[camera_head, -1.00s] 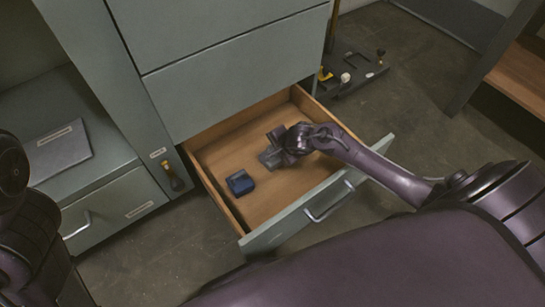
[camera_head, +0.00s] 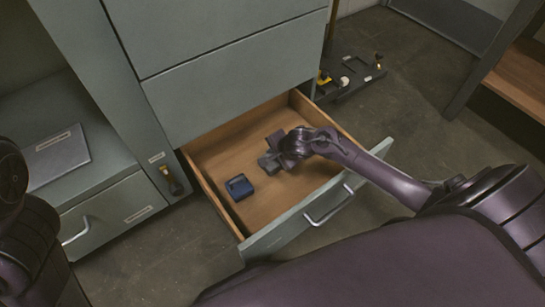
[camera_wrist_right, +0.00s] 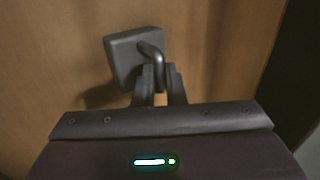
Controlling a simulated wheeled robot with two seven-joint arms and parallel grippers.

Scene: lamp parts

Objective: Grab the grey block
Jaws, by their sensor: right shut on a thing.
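The grey block (camera_wrist_right: 123,62) is in the open drawer, with a bent handle-like bar on it. In the right wrist view the two fingers of my right gripper (camera_wrist_right: 159,84) are closed together on this bar. In the head view the right gripper (camera_head: 284,152) reaches down into the drawer, and the grey block (camera_head: 268,161) shows beside its fingers, partly hidden by them. I cannot tell whether the block touches the drawer floor. My left gripper is not in view; only part of my left arm shows at the left edge.
The open wooden drawer (camera_head: 222,158) has a grey-green front with a handle (camera_head: 330,206). A dark blue block (camera_head: 239,187) lies in it, left of the grey block. A dark tray (camera_head: 352,80) with small parts stands behind on the floor. The drawer's front part is clear.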

